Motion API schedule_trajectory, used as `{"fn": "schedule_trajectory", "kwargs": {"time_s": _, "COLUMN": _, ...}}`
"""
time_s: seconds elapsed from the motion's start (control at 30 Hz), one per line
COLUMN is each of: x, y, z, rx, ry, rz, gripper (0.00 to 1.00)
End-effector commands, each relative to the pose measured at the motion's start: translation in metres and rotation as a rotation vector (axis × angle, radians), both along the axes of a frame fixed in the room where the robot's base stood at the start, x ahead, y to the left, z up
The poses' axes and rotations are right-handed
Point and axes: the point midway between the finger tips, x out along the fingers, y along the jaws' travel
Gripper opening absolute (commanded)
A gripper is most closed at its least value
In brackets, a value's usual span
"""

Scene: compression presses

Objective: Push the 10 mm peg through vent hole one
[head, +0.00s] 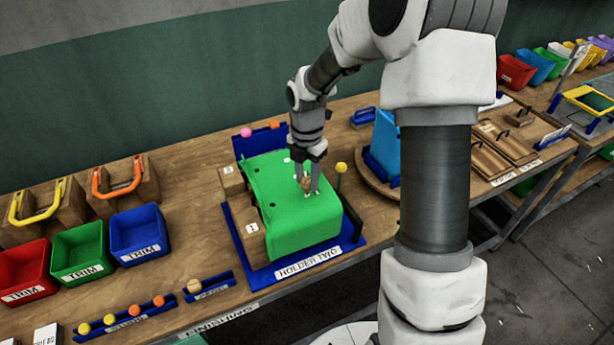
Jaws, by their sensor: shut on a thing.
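A green moulded part (300,222) sits in a blue holder (345,240) labelled HOLDER TWO. Small dark holes show on its left side, and pale spots show near its top. My gripper (308,188) points down over the part's upper right area. It is shut on a brownish-orange peg (306,183), whose lower end is at or just above the green surface. I cannot tell whether the peg is in a hole, and my fingers partly hide it. Wooden blocks with number tags (250,230) stand along the part's left side; one tag seems to read 1.
A yellow-topped pin (341,168) stands close right of my gripper. A blue rack (125,321) with yellow and orange knobs and a smaller rack (210,288) lie in front. TRIM bins (138,230) stand left. Pink and orange knobs (246,132) show behind the part.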

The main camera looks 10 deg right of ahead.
Motion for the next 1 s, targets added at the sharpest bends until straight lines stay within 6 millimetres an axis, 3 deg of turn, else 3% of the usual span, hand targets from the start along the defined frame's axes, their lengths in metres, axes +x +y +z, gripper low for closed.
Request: {"fn": "schedule_trajectory", "kwargs": {"time_s": 1.0, "x": -0.0001, "y": -0.0001, "z": -0.0058, "rx": 0.0, "ry": 0.0, "rz": -0.001, "gripper": 0.0}}
